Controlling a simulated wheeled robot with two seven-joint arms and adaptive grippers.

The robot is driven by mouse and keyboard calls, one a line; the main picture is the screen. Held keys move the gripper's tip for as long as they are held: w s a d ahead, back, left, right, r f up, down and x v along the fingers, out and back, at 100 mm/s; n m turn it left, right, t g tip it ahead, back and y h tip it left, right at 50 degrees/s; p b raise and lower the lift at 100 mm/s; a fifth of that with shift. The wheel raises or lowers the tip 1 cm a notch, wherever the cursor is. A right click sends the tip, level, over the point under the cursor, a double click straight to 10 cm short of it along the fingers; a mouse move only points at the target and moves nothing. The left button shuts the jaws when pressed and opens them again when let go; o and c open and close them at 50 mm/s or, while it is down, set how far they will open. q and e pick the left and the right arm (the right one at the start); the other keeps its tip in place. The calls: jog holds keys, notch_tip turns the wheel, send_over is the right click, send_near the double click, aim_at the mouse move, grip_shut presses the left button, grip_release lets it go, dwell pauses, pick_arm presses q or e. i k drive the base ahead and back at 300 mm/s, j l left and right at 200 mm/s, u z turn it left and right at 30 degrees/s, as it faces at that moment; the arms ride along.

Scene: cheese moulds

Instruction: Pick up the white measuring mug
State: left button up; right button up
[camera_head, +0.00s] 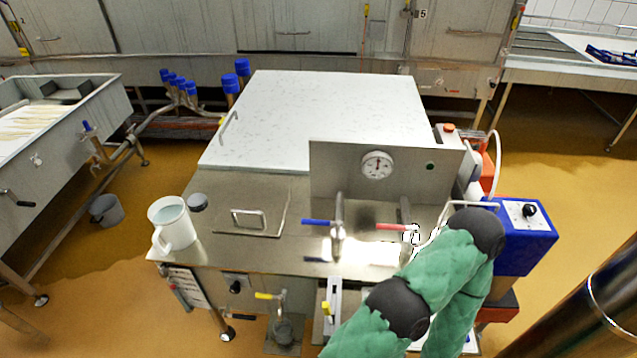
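The white measuring mug (173,230) stands upright on the left front corner of the steel worktop (220,200). Its handle points to the lower left, and its open top shows a pale grey-blue inside. I cannot tell whether it holds liquid. Nothing touches the mug. A green-sleeved arm of mine with dark joints bends across the lower right, well to the right of the mug.
A steel handle (249,219), blue (318,222) and red (391,227) levers and an upright gauge panel (335,170) stand further right. The white lid (320,115) behind is clear.

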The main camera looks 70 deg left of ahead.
aim_at(169, 215)
jog(key=k+u, duration=0.55)
jog(key=u, duration=2.65)
